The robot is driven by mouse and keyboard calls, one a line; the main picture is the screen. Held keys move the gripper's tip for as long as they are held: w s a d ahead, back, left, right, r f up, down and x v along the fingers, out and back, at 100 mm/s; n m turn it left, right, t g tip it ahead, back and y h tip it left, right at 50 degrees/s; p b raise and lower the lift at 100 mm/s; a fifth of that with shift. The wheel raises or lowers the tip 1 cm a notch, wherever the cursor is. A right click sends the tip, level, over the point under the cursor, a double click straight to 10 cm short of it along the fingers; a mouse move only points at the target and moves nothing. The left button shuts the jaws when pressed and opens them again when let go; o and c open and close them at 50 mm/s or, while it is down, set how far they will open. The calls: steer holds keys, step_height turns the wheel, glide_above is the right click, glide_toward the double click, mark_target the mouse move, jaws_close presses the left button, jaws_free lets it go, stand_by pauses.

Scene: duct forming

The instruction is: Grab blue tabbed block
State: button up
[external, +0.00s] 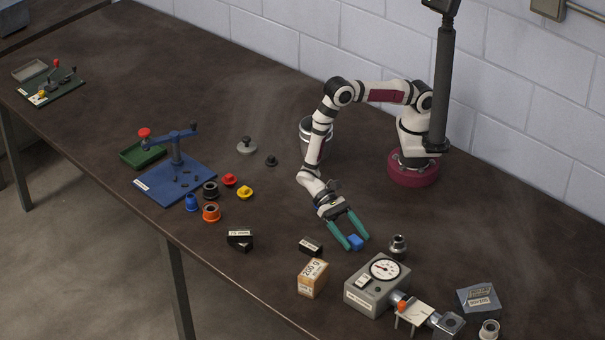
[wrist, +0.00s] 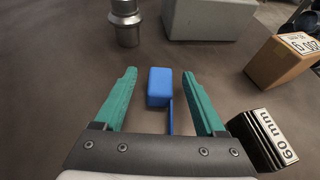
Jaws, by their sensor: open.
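The blue tabbed block (wrist: 159,82) lies on the table between the two green fingers of my gripper (wrist: 157,78) in the wrist view. Its thin tab (wrist: 170,118) points back toward the gripper's palm. Gaps show on both sides of the block, so the fingers look clear of it. In the external view the blue block (external: 356,242) sits between the fingertips of my open gripper (external: 356,245). The height of the fingertips above the table is hard to tell.
A black 60 mm block (wrist: 262,138) is close beside the right finger. A cardboard box (wrist: 285,60), a grey gauge box (external: 375,285) and a metal fitting (wrist: 125,22) stand nearby. Several coloured caps and a blue fixture (external: 175,180) are farther left.

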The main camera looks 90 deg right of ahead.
steer(key=x, duration=0.2)
steer(key=shift+s+a, duration=0.2)
steer(key=shift+a, duration=0.1)
jaws_close()
